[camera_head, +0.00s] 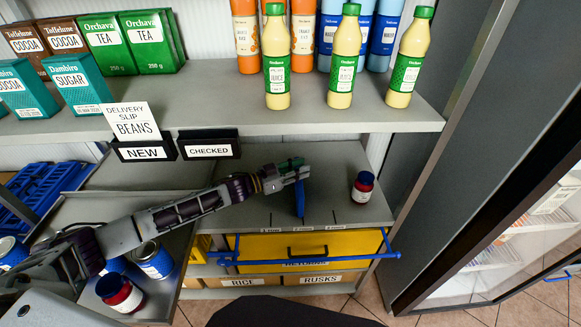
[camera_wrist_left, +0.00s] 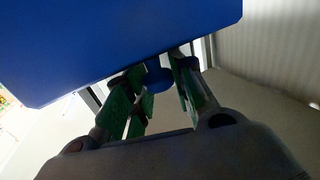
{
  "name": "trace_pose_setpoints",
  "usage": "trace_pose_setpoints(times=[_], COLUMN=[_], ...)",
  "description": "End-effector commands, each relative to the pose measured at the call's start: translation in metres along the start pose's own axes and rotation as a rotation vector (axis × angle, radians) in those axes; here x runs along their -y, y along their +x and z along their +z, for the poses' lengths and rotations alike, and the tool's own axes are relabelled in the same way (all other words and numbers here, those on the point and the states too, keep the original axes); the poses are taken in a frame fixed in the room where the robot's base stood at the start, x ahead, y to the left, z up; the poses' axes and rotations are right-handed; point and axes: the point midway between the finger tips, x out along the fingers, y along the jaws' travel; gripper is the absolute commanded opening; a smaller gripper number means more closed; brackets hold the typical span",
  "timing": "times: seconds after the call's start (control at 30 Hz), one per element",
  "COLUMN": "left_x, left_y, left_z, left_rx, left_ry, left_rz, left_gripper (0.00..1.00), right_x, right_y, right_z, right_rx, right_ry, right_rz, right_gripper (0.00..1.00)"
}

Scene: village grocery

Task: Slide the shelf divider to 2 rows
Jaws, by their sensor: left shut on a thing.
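The blue shelf divider (camera_head: 300,199) stands upright on the grey lower shelf (camera_head: 240,215), seen nearly edge-on. Its front end is near the middle of the small row labels on the shelf's front edge; dark marks show to its left and right. My left gripper (camera_head: 293,168) reaches in from the left and is shut at the divider's top. In the left wrist view, the divider's broad blue panel (camera_wrist_left: 120,45) fills the top, and a blue knob (camera_wrist_left: 158,77) sits between the green finger pads. My right gripper is not in view.
A blue-lidded red jar (camera_head: 362,187) stands right of the divider on the same shelf. Above it is a shelf with yellow bottles (camera_head: 345,60) and boxes. A yellow drawer (camera_head: 300,246) with a blue rail lies below. Tins and a jar (camera_head: 120,293) sit in the tray at left.

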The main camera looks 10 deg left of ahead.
Motion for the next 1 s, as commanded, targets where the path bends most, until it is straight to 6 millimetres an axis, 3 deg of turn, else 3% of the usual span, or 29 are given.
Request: trace_pose_setpoints(times=[0.43, 0.47, 0.6, 1.0], left_x=[-0.003, -0.003, -0.003, -0.003], left_y=[0.008, 0.008, 0.008, 0.007], left_z=[-0.001, -0.001, -0.001, 0.000], left_rx=[0.000, 0.000, 0.000, 0.001], left_ry=[0.001, 0.001, 0.001, 0.000], left_rz=[0.000, 0.000, 0.000, 0.000], left_gripper=[0.00, 0.26, 0.44, 0.45], right_x=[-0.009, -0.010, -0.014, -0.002], right_y=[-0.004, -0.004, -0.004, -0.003], right_z=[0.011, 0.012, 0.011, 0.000], right_rx=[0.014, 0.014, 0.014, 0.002], right_ry=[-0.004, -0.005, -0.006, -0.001], right_rz=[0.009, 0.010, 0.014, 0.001], right_gripper=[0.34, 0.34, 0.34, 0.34])
